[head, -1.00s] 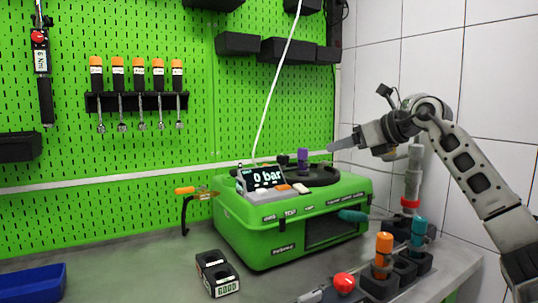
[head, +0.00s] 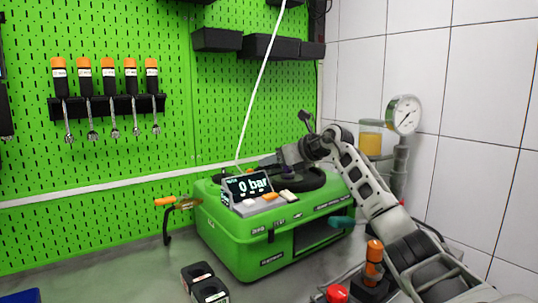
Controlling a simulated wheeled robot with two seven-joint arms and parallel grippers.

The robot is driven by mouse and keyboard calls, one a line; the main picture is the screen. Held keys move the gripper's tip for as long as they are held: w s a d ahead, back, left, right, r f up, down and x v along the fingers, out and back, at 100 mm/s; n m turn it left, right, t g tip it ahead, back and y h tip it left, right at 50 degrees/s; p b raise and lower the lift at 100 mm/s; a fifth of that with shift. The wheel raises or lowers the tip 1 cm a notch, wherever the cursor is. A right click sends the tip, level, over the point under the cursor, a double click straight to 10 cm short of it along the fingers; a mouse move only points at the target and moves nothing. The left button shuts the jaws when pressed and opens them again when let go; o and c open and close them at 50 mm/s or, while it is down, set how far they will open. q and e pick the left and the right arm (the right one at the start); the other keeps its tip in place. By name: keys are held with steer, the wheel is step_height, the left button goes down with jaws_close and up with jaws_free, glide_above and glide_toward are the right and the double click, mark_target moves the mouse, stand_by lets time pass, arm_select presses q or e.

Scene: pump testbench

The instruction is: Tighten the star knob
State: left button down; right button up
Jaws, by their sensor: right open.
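The green pump testbench case (head: 240,245) stands on the bench, with a round black part (head: 312,181) on its top. My right gripper (head: 272,160) is over the case top, behind the display (head: 250,186) reading "0 bar". Its fingertips point left; it is open, with its jaws small and dark in this view. The purple upright piece seen earlier on the case top is hidden behind my gripper and wrist. I cannot make out a star knob clearly, nor whether the gripper touches one. My left gripper is out of view.
A pressure gauge (head: 404,114) and an amber container (head: 370,138) stand at the right by the tiled wall. A red button (head: 337,293) and an orange-topped tool (head: 374,254) are at the front. Orange-handled tools (head: 109,75) hang on the green pegboard. A white cable (head: 263,80) hangs above the case.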

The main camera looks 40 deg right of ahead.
steer(key=shift+x, duration=1.35)
steer(key=c, duration=1)
steer(key=shift+p, duration=0.3)
